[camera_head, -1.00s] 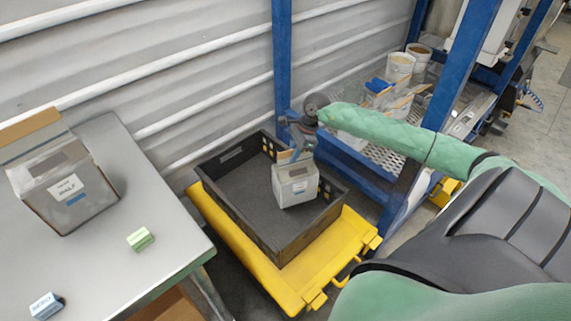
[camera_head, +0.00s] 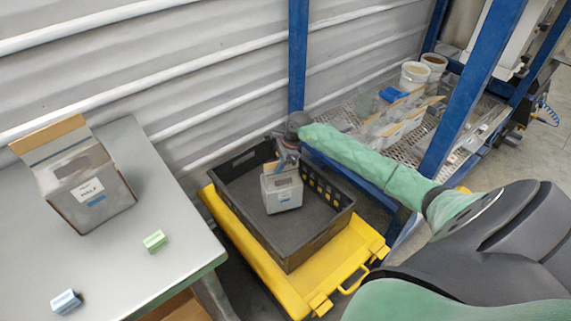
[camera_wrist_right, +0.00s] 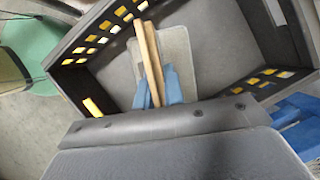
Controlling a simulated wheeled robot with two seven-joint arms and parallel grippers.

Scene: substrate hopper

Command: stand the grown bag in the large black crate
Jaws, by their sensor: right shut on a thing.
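The grown bag (camera_head: 283,194) is a pale grey block with a small label and a tan top edge. It hangs or stands upright inside the large black crate (camera_head: 247,226), near the middle. I cannot tell whether its base touches the crate floor. My right gripper (camera_head: 285,166) is above it, shut on its top. In the right wrist view, the blue fingers (camera_wrist_right: 157,90) hold two tan strips at the top of the bag (camera_wrist_right: 177,48), with the crate (camera_wrist_right: 225,38) around it. My left gripper is not in view.
The crate sits on a yellow base (camera_head: 340,262). A blue-framed rack (camera_head: 299,60) stands behind on the right.

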